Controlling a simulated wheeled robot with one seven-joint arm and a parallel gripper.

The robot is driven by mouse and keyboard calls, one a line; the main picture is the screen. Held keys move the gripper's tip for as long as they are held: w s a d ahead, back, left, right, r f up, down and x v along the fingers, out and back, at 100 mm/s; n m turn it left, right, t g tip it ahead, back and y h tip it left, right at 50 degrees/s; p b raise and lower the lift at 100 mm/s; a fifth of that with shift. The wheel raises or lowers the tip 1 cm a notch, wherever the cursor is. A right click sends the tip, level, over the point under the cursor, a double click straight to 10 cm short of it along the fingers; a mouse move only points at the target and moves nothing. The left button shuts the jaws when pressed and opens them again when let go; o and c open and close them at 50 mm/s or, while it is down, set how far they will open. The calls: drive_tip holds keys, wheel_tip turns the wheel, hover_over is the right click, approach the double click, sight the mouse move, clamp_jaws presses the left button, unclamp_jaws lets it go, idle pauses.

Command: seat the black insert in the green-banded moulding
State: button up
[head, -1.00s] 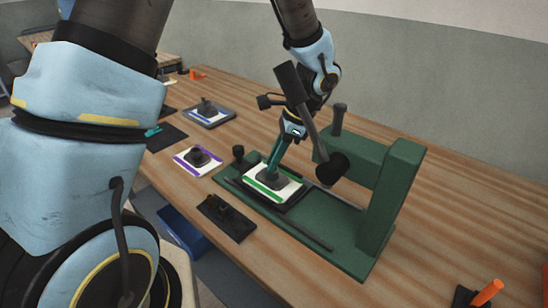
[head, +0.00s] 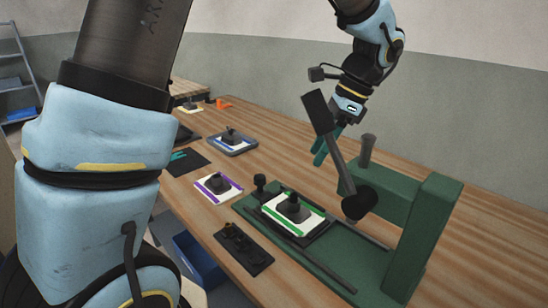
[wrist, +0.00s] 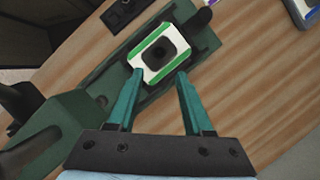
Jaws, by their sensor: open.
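The green-banded moulding (head: 283,223) is a white plate with green stripes, lying in a black holder on the green press base. The black insert (head: 293,207) sits at the middle of the moulding, its knob upward; I cannot tell how deeply it is seated. In the wrist view the moulding (wrist: 144,68) lies beyond the fingertips, with the dark insert (wrist: 158,49) at its centre. My gripper (head: 328,150) is open and empty, raised above and behind the moulding, apart from it. The wrist view shows its two teal fingers (wrist: 158,75) spread wide.
The green press (head: 420,235) with its dark lever (head: 330,125) stands right of the moulding, near my gripper. The table is clear behind the press.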

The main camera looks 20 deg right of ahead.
drive_tip(key=w+a+f+n+h, duration=0.1)
drive_tip(key=a+f+n+h, duration=0.1)
drive_tip(key=a+n, duration=0.8)
drive_tip(key=w+a+f+n+h, duration=0.1)
drive_tip(key=a+f+n, duration=0.3)
drive_tip(key=a+n, duration=0.6)
drive_tip(key=a+h, duration=0.1)
drive_tip(key=a, duration=0.9)
drive_tip(key=shift+w+a+h, duration=0.15)
drive_tip(key=shift+w+h, duration=0.1)
drive_tip(key=shift+h, duration=0.05)
drive_tip(key=shift+f, duration=0.1)
